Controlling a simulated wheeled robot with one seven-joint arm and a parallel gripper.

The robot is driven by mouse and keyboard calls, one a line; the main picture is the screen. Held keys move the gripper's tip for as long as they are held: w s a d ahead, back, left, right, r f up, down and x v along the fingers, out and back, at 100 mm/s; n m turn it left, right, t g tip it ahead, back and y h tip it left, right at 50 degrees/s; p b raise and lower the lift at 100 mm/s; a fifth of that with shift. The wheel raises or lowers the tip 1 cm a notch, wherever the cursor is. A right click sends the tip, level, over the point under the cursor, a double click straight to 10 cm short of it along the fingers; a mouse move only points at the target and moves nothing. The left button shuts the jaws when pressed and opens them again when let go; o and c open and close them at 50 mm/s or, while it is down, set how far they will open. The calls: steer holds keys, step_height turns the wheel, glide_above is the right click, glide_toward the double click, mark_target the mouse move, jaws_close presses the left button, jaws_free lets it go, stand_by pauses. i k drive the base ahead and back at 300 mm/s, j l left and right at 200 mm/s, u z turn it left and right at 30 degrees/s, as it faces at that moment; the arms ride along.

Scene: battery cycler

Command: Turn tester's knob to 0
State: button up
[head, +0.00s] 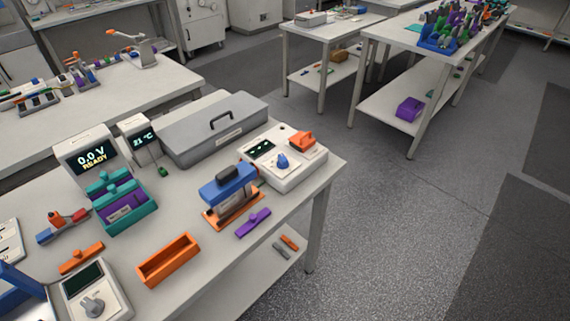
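Two white boxes with knobs stand on the near bench (215,262), and I cannot tell for sure which is the tester. One, at the bottom left, has a dark screen and a grey knob (93,305). The other box (290,178), at the bench's right end, has a blue knob (282,161), a small lit screen (262,150) and an orange part (302,141) on top. The markings around both knobs are too small to read. My gripper is not in view.
A display (93,160) reads "0.0 V READY"; a smaller one (145,137) reads "21 °C". A grey lidded case (214,128), teal holder (127,216), blue clamp-like device (229,188), purple piece (253,222) and empty orange tray (168,260) crowd the bench. Floor (400,240) at right is clear.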

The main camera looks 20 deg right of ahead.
mark_target(283, 163)
steer(key=i+l+u, duration=0.2)
steer(key=l+u, duration=0.2)
steer(key=i+l+u, duration=0.1)
steer(key=l+u, duration=0.3)
